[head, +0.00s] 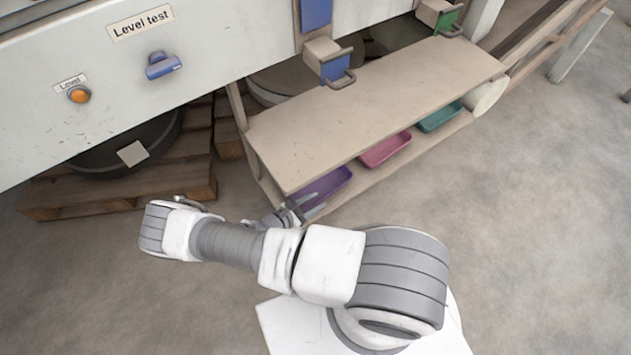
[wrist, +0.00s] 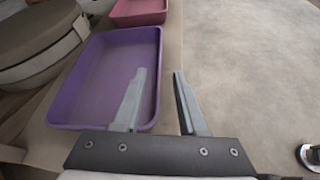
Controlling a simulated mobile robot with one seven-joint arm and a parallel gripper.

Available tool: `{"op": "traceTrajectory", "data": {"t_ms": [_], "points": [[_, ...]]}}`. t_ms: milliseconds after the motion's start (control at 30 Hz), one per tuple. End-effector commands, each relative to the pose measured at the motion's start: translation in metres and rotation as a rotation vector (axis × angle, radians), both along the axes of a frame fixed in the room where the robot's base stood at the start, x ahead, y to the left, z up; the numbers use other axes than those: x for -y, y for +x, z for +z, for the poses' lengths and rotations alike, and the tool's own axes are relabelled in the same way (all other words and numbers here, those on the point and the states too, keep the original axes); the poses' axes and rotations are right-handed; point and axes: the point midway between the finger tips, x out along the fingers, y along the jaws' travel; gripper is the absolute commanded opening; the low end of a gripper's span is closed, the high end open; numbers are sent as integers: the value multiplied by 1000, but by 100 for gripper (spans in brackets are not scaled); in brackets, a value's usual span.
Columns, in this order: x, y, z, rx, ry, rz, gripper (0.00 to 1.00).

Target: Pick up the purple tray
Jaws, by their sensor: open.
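The purple tray (head: 324,187) is on the low shelf under the bench, at its near left end. In the wrist view the purple tray (wrist: 88,80) looks empty, and its right wall runs between my two fingers. My gripper (wrist: 160,75) is open, with the left finger over the tray's inside and the right finger outside its right wall. I cannot tell whether either finger touches the wall. In the head view my gripper (head: 305,200) is at the tray's near side, partly hidden by my arm.
A pink tray (head: 385,149) and a teal tray (head: 440,117) sit farther along the same shelf. The bench top (head: 370,110) overhangs the trays. A wooden pallet (head: 190,188) stands to the left. The floor (head: 540,200) to the right is clear.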

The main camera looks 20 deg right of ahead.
Motion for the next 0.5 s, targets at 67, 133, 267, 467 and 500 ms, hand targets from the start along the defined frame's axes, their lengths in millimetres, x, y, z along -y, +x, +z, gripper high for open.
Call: {"op": "traceTrajectory", "data": {"t_ms": [67,133,267,467,500], "points": [[9,3,-9,0,-2,-2,41],[17,7,-16,0,-2,-2,41],[33,13,-21,1,-1,-3,41],[36,15,-22,1,-1,-1,41],[36,15,-22,1,-1,-1,41]]}}
